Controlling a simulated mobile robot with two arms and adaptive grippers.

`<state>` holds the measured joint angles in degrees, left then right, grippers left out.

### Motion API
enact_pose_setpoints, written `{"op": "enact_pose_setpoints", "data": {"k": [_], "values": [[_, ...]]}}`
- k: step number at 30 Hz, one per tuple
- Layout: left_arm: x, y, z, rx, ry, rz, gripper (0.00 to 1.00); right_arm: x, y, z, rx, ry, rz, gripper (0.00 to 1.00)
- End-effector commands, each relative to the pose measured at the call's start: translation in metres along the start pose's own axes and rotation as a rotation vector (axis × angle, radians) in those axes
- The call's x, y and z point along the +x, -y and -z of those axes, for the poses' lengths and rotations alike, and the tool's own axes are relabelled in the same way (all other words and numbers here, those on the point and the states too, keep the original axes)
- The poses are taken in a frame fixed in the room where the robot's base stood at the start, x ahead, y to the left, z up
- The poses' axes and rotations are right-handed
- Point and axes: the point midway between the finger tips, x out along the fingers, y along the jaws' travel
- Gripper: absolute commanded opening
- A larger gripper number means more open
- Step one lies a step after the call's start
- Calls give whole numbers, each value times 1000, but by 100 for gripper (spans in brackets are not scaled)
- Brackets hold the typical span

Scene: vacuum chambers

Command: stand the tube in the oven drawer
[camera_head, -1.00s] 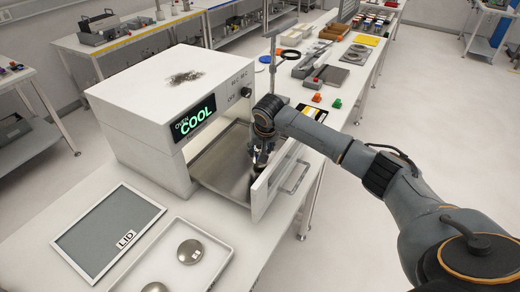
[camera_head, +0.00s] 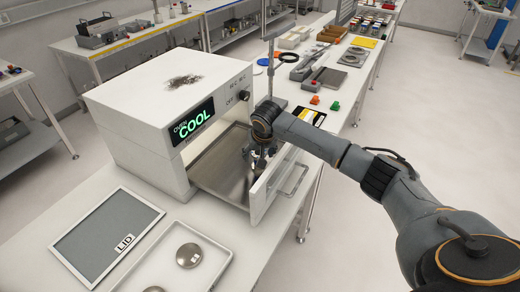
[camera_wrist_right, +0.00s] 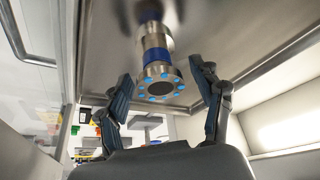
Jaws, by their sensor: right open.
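The tube (camera_wrist_right: 155,55) is a short metal cylinder with blue bands and an end flange ringed with blue dots. In the right wrist view it appears to stand on end on the metal floor of the oven drawer, flange towards the camera. My right gripper (camera_wrist_right: 168,88) is open, with one finger on each side of the tube and visible gaps. In the head view the right gripper (camera_head: 259,158) points down inside the pulled-out drawer (camera_head: 222,172), near its front panel; the tube is hard to make out there. My left gripper is not in view.
The white oven (camera_head: 165,110) shows COOL. A lid (camera_head: 107,230) and a white tray (camera_head: 185,265) with round metal parts lie in front. Tools and small parts lie along the bench behind.

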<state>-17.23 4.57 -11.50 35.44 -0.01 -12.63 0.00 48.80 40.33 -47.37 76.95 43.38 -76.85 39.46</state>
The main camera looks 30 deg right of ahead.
Motion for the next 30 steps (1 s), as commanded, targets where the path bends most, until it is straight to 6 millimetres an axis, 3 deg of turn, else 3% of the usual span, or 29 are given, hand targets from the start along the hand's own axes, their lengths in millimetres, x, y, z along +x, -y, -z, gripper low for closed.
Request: {"op": "enact_pose_setpoints", "data": {"k": [12,18,30], "values": [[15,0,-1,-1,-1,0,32,-80,0,1,0,-4,2,67],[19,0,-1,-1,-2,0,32,-109,0,1,1,-2,1,67],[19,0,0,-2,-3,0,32,-118,0,0,1,1,0,67]]}}
